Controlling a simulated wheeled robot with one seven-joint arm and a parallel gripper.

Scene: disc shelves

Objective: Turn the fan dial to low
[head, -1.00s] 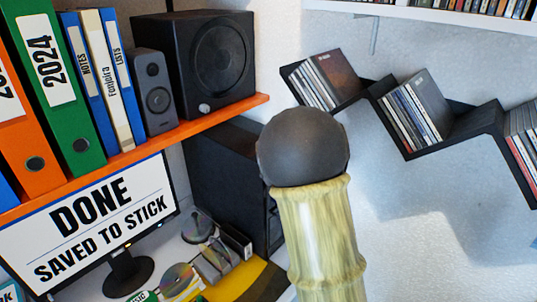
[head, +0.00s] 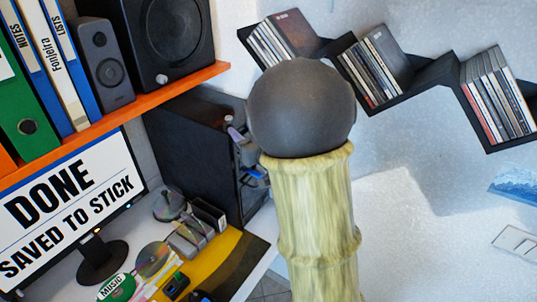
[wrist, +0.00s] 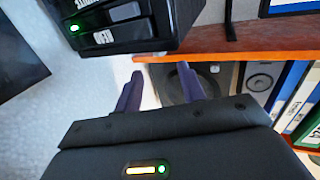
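No fan dial can be made out in either view. A black computer tower (head: 185,150) stands under the orange shelf in the head view, its front partly hidden by my arm. In the upside-down wrist view, the tower (wrist: 165,25) shows drive bays with white lettering and a green light. My gripper (wrist: 160,72) has two purple fingers spread apart with nothing between them. They point toward the shelf edge beside the tower. In the head view, parts of my gripper (head: 243,150) show at the tower's front edge; contact cannot be told.
The orange shelf (head: 110,122) holds binders (head: 45,65) and speakers (head: 160,40). A monitor (head: 70,215) and discs (head: 155,260) are on the desk below. A black zigzag disc shelf (head: 400,97) is on the right wall. A wall switch (head: 515,242) is at right.

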